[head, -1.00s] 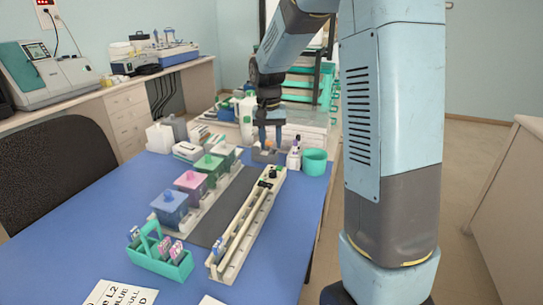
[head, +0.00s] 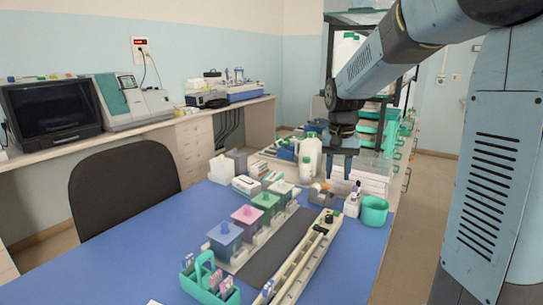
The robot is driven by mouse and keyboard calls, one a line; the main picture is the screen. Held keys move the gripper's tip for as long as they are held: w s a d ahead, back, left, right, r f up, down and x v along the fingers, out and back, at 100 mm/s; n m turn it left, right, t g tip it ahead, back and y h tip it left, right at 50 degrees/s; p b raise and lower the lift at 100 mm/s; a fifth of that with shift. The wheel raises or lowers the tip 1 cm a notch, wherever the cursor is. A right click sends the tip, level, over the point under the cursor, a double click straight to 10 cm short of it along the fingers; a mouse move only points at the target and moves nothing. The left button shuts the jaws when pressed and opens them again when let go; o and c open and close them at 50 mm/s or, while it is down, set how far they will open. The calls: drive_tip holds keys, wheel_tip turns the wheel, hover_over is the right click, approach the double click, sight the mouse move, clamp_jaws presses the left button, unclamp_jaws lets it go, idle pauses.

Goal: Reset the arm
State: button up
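My gripper (head: 343,173) hangs pointing down in the head view, above the far end of the blue table. Its two fingers look apart, with nothing seen between them. My arm reaches to it from the upper right. Below and around it are small items at the far end of the table, including a tape dispenser (head: 320,196) and small bottles (head: 352,203); I cannot tell the exact gap to them.
A blue mat (head: 130,255) covers the table. On it stand lidded staining jars in blue (head: 225,240), pink (head: 247,217) and green (head: 266,203), a teal slide carrier (head: 208,283), a long pale rail (head: 300,262) and a teal cup (head: 374,211). A black chair (head: 125,190) stands at left.

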drive_tip(key=s+r+n+t, duration=0.1)
drive_tip(key=s+r+t, duration=0.1)
drive_tip(key=s, duration=1)
drive_tip(key=s+r+n+t, duration=0.2)
drive_tip(key=s+r, duration=0.1)
drive_tip(key=s, duration=0.9)
drive_tip(key=shift+s+d+t, duration=0.15)
drive_tip(key=shift+d+t, duration=0.25)
drive_tip(key=shift+d, duration=0.05)
